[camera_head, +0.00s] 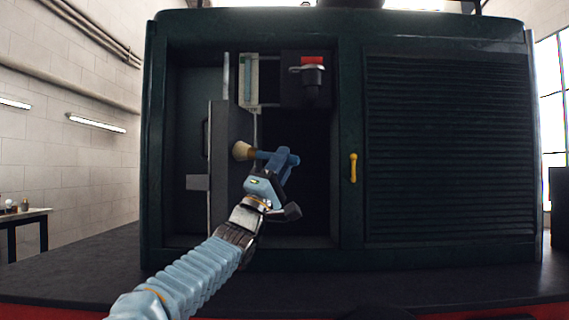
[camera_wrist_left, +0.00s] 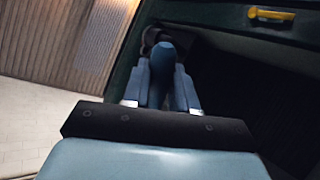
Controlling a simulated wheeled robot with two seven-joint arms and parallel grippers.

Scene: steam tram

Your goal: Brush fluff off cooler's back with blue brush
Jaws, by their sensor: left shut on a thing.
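My left gripper (camera_head: 282,166) is shut on the blue brush (camera_head: 264,155) in front of the cabinet's open bay. The brush's pale bristle head (camera_head: 243,151) points left, near the edge of an upright grey panel (camera_head: 230,140) inside the bay; I cannot tell whether they touch. In the left wrist view the blue handle (camera_wrist_left: 162,60) sits between the two fingers, and the bristles are not clear. I cannot make out any fluff, nor tell for sure which part is the cooler's back. My right gripper is not in view.
The dark green cabinet (camera_head: 350,100) has a slatted panel (camera_head: 448,150) on the right and a yellow handle (camera_head: 353,167) beside the bay. A gauge (camera_head: 247,80) and a red-topped fitting (camera_head: 312,72) are above the gripper. A side table (camera_head: 25,217) stands far left.

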